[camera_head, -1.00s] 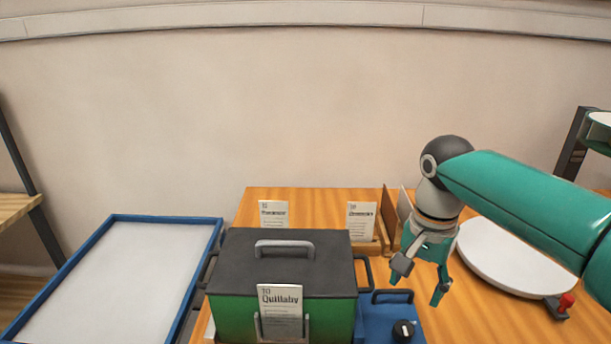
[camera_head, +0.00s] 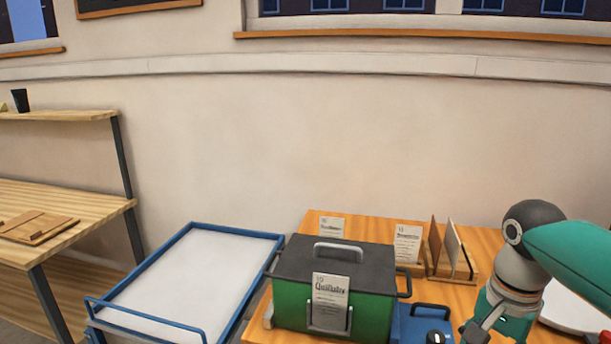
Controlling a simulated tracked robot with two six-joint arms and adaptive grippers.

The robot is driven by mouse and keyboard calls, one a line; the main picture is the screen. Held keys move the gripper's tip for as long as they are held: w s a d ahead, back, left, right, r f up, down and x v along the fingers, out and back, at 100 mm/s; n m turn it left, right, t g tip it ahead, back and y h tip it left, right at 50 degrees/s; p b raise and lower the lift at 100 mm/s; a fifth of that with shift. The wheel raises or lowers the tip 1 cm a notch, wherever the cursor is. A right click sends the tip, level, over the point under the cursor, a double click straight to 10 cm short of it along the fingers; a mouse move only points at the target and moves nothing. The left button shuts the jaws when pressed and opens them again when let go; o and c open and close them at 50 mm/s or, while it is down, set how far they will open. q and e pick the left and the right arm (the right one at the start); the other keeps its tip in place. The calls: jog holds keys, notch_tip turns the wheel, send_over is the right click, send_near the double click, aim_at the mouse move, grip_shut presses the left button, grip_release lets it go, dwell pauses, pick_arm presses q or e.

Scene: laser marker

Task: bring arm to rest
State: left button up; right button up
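My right arm comes in from the right edge. Its gripper (camera_head: 492,335) points down over the right part of the wooden table (camera_head: 335,213), and its fingertips are cut off by the bottom edge. The part of the gripper that shows holds nothing I can see. It is to the right of the green box (camera_head: 375,318) with a black lid and a card reading "Quillaby" (camera_head: 329,292) on its front. My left arm and gripper are not in view.
A blue-framed white tray cart (camera_head: 195,270) stands left of the table. A blue device (camera_head: 415,325) with a knob is beside the box. A white disc (camera_head: 570,308) is partly behind my arm. Shelves stand far left.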

jog(key=s+a+f+n+g+p, duration=0.1)
jog(key=s+a+f+g, duration=0.15)
jog(key=f, duration=0.75)
jog(key=s+a+f+g+p, duration=0.1)
jog(key=s+f+g+p, duration=0.15)
jog(key=f, duration=0.65)
jog(key=s+a+f+n+y, duration=0.2)
jog(key=s+a+f, duration=0.45)
jog(key=f, duration=0.25)
jog(key=s+a+f+n+y, duration=0.2)
jog(key=s+a+f, duration=0.3)
jog(key=s+f, duration=0.3)
jog(key=w+f+n+t, duration=0.2)
jog(key=w+n+t, duration=0.1)
jog(key=w+t, duration=0.2)
jog(key=shift+w+f+n+t+p, duration=0.3)
jog(key=shift+w+f+p, duration=0.05)
jog(key=shift+f, duration=0.05)
